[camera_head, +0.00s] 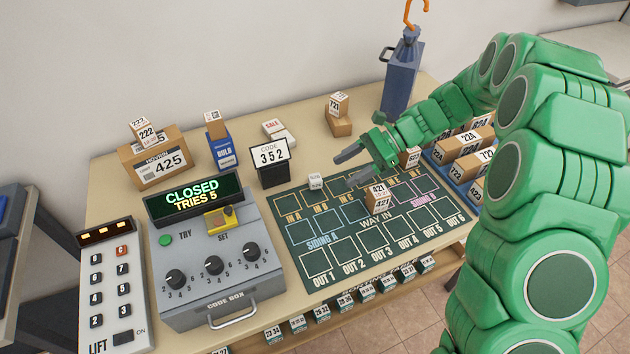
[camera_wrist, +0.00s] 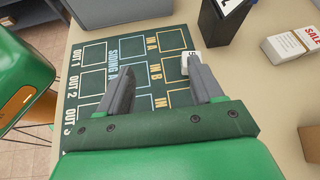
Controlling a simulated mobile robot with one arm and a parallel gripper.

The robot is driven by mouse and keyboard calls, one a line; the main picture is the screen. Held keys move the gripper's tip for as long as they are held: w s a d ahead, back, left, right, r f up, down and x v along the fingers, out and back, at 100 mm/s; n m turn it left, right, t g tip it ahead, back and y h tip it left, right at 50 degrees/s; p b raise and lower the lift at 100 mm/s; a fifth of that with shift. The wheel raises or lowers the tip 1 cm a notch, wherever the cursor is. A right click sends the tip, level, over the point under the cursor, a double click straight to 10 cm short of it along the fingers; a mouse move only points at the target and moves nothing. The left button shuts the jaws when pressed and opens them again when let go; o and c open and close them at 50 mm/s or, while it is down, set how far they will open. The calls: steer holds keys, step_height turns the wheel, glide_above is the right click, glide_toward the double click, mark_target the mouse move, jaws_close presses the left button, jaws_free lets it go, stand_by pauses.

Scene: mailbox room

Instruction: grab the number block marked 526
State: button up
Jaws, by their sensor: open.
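My gripper (camera_head: 352,167) is open and empty above the green track mat (camera_head: 318,258), its fingers pointing left. In the wrist view, my gripper (camera_wrist: 156,68) has its two grey fingers apart over the mat's IN B and SIDING A area. A small white block (camera_head: 315,181) sits at the mat's back edge by IN B, just left of my fingertips; its marking is too small to read. It also shows in the wrist view as a white block (camera_wrist: 187,62), partly hidden by the right finger. I cannot read 526 on any block.
A block marked 421 (camera_head: 377,195) stands on the mat below my gripper. The code stand (camera_head: 270,168) reads 352. The code box (camera_head: 215,270) is left, with display CLOSED, TRIES 5 (camera_head: 193,196).

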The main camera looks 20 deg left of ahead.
steer(key=m+y, duration=0.1)
steer(key=m, duration=0.1)
glide_toward(315, 180)
steer(key=shift+s+a+f, duration=0.2)
steer(key=shift+a+f, duration=0.75)
steer(key=shift+f, duration=0.2)
steer(key=shift+y, duration=0.3)
steer(key=shift+x, duration=3.9)
steer(key=shift+f, duration=0.1)
steer(key=shift+d, duration=0.1)
steer(key=shift+c, duration=0.2)
steer(key=c, duration=1)
